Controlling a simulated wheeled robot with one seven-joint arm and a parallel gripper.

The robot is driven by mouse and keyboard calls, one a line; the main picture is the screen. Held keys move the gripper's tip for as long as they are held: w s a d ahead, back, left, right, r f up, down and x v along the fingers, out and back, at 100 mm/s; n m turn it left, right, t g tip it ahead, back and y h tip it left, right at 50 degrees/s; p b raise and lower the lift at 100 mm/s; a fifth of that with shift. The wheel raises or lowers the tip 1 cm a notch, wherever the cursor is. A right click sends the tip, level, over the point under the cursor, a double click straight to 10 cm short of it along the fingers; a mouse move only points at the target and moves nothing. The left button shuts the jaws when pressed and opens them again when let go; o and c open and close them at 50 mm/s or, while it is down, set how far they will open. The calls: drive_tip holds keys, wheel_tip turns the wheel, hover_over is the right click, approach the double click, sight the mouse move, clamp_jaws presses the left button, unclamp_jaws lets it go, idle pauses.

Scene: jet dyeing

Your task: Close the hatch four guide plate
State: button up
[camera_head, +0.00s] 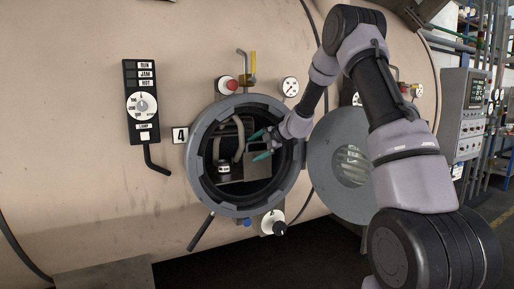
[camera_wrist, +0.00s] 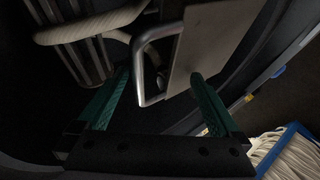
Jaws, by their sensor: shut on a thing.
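Hatch four is the round grey-rimmed opening (camera_head: 197,150) beside the "4" label (camera_head: 180,135) in the head view. My gripper (camera_head: 262,145) reaches into it from the right with its green fingers. In the wrist view, a pale flat guide plate (camera_wrist: 212,42) with a bent metal handle (camera_wrist: 141,68) lies between the fingers of my gripper (camera_wrist: 160,88). The gripper is shut on the handle, though the exact contact is hard to see. The plate's far edge runs out of the wrist view.
The round hatch door (camera_head: 327,165) stands open to the right of the opening. A pale fabric rope (camera_head: 239,140) hangs inside. A dial panel (camera_head: 141,102), a red knob (camera_head: 228,84) and a yellow-handled valve (camera_head: 252,64) surround the hatch. A blue-edged bin (camera_wrist: 284,147) shows at lower right.

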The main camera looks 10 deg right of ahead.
drive_tip(key=shift+w+a, duration=0.3)
drive_tip(key=shift+a, duration=0.05)
drive_tip(key=shift+s+d+r, duration=0.2)
drive_tip(key=shift+d+r, duration=0.05)
drive_tip(key=shift+d, duration=0.15)
drive_tip(key=shift+c, duration=0.5)
drive_tip(key=v, duration=0.9)
drive_tip(key=shift+s, duration=0.2)
drive_tip(key=shift+c, duration=0.4)
drive_tip(key=shift+s+d+r, duration=0.25)
drive_tip(key=shift+s+d, duration=0.15)
drive_tip(key=shift+d, duration=0.05)
